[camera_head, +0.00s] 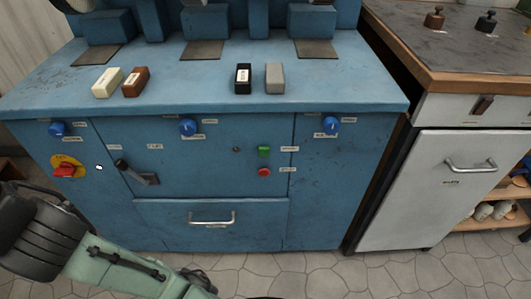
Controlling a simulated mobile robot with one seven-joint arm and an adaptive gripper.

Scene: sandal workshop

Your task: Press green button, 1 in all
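The green button (263,151) sits on the front face of the blue machine (340,190), right of its middle. Small white labels are beside it. A red button (264,171) is directly below it, a short gap apart. Nothing covers the green button. Part of my arm shows at the lower left, well away from the button. My gripper cannot be made out in this view.
A red knob on a yellow plate (66,169), a dark lever (140,173), several blue knobs and a drawer handle (212,219) are on the machine front. Blocks lie on its top. A grey cabinet (430,195) stands at right. Some tiled floor (310,270) is clear.

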